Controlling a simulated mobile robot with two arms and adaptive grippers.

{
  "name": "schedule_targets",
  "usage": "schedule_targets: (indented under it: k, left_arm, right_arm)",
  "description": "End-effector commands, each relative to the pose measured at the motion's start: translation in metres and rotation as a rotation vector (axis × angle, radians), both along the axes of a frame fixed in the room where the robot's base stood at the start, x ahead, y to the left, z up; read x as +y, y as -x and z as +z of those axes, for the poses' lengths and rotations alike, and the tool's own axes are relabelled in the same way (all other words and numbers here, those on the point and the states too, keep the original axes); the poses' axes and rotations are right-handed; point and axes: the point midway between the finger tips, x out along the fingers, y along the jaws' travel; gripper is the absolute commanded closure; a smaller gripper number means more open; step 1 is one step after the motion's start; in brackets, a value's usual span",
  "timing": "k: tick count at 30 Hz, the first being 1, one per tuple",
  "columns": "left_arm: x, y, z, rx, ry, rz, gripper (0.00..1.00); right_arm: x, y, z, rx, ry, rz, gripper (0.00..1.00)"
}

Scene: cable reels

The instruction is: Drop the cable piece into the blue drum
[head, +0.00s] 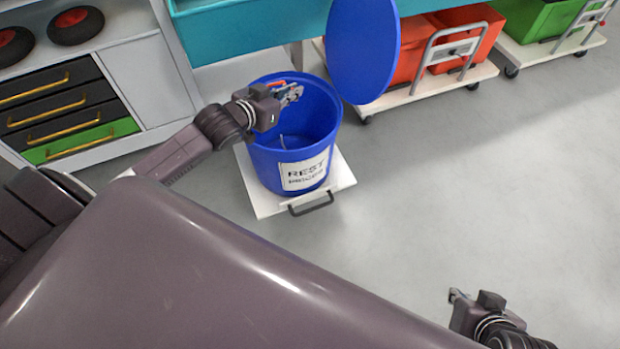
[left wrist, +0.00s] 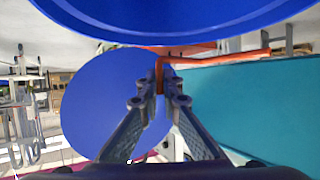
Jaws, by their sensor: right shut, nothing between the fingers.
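The blue drum (head: 262,165) stands open on a white wheeled board, with a white "REST" label on its front. My left gripper (head: 291,92) is over the drum's opening near its far rim. A short orange-red cable piece (head: 277,84) shows at its fingers. In the left wrist view the fingers (left wrist: 160,100) close on the bent orange cable piece (left wrist: 215,56), and the drum (left wrist: 170,22) fills the top. A thin pale strand (head: 282,141) shows inside the drum. My right gripper (head: 459,296) is shut and empty, low at the right, far from the drum.
A round blue lid (head: 362,50) stands upright just behind the drum's right side. A teal bench (head: 245,30) is behind the drum. A drawer cabinet (head: 60,115) stands left. Red crates (head: 466,45) and a green crate (head: 535,20) sit on trolleys. The floor (head: 480,170) at right is clear.

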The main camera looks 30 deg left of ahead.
Motion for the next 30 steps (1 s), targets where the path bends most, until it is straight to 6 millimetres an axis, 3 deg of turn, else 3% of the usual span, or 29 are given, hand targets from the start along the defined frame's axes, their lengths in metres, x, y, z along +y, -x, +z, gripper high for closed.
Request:
schedule_targets:
  k: [1,7,19,30]
  left_arm:
    - [0.0,0.0,0.0,0.0,0.0,0.0,1.0]
    - [0.0,0.0,0.0,0.0,0.0,0.0,0.76]
    - [0.001,0.005,0.001,0.001,0.0,0.0,0.75]
    - [0.006,0.056,0.021,0.004,-0.001,-0.001,0.75]
  right_arm:
    - [0.0,0.0,0.0,0.0,0.0,0.0,1.0]
    - [0.0,0.0,0.0,0.001,0.0,0.0,1.0]
    - [0.0,0.0,0.0,0.002,0.0,0.0,1.0]
    - [0.0,0.0,0.0,0.002,0.0,0.0,1.0]
